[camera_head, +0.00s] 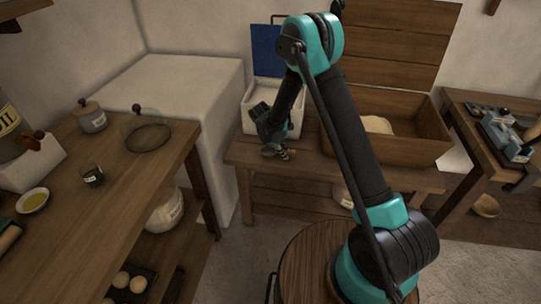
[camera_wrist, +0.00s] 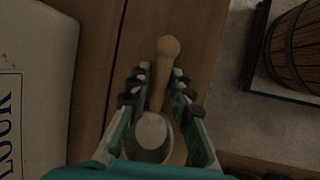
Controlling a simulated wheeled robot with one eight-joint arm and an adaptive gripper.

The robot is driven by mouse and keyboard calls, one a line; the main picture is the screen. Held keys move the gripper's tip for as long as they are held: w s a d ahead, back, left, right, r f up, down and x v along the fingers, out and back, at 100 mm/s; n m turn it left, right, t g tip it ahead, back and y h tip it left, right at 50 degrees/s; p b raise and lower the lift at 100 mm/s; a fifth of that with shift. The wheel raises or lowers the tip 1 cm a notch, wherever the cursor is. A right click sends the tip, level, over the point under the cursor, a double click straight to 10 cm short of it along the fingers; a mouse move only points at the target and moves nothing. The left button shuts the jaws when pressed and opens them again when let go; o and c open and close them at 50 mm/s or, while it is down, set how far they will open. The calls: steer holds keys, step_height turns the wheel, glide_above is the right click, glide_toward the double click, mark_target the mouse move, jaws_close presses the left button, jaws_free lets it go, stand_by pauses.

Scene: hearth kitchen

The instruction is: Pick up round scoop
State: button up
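The round scoop has a light wooden handle with a knobbed end (camera_wrist: 168,48) and a round pale bowl (camera_wrist: 151,130). It lies on the wooden bench (camera_head: 315,168), by its left end. My gripper (camera_wrist: 160,75) is above it, with one finger on each side of the handle. The fingers stand apart, with narrow gaps to the handle. The bowl shows between the finger bases, its near edge partly hidden by my gripper. In the head view my gripper (camera_head: 277,146) is low over the bench, and the scoop is small and partly hidden there.
A white flour bin (camera_wrist: 35,80) with a raised blue lid (camera_head: 267,50) stands just left of my gripper. A wooden trough (camera_head: 425,135) sits on the bench to the right. A wooden barrel (camera_wrist: 298,50) stands off the bench. A side table (camera_head: 120,190) is at left.

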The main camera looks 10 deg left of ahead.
steer(key=shift+f, duration=0.2)
jaws_close()
steer(key=shift+r, duration=0.2)
step_height(320, 180, up, 20)
steer(key=shift+f, duration=0.15)
stand_by(0.4)
